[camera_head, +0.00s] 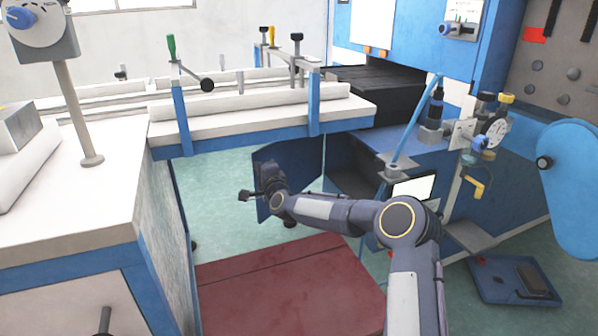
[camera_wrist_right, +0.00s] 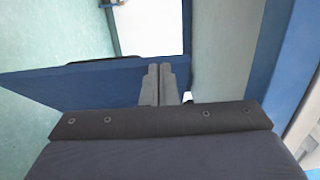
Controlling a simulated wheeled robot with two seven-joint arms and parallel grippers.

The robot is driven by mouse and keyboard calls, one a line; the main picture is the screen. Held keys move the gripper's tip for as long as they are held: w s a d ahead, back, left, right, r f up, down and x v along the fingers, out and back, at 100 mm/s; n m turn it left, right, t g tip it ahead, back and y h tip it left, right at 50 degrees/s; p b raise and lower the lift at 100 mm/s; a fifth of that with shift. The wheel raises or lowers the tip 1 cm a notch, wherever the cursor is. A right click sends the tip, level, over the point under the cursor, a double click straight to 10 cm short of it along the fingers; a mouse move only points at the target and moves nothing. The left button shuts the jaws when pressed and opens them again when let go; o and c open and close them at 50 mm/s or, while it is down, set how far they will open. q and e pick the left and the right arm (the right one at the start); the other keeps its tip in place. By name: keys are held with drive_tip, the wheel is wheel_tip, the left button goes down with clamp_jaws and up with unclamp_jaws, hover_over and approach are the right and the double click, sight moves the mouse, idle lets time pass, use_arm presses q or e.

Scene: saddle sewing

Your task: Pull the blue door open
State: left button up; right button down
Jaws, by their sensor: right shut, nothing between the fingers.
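The blue door (camera_head: 304,162) stands swung out from the low blue cabinet, whose dark inside (camera_head: 348,170) shows to its right. My right forearm and gripper hide part of the door. In the right wrist view the door (camera_wrist_right: 75,85) is a blue panel reaching in from the left, behind the fingertips. My right gripper (camera_head: 245,195) is at the door's left, free-edge side. Its two fingers (camera_wrist_right: 160,68) are pressed together with nothing between them. I cannot tell whether they touch the door. My left gripper is not in view.
A red-brown mat (camera_head: 290,285) lies on the green floor. A white-topped bench (camera_head: 75,190) stands at left. A white rail table with blue legs (camera_head: 260,118) stands above and behind the door. A blue tray (camera_head: 515,282) lies at right.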

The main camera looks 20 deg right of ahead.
drive_tip(key=w+a+m+h+p, duration=0.1)
drive_tip(key=w+a+p, duration=0.3)
drive_tip(key=w, duration=0.5)
drive_tip(key=shift+w+a+h, duration=0.25)
drive_tip(key=shift+a+h, duration=0.25)
drive_tip(key=shift+h, duration=0.1)
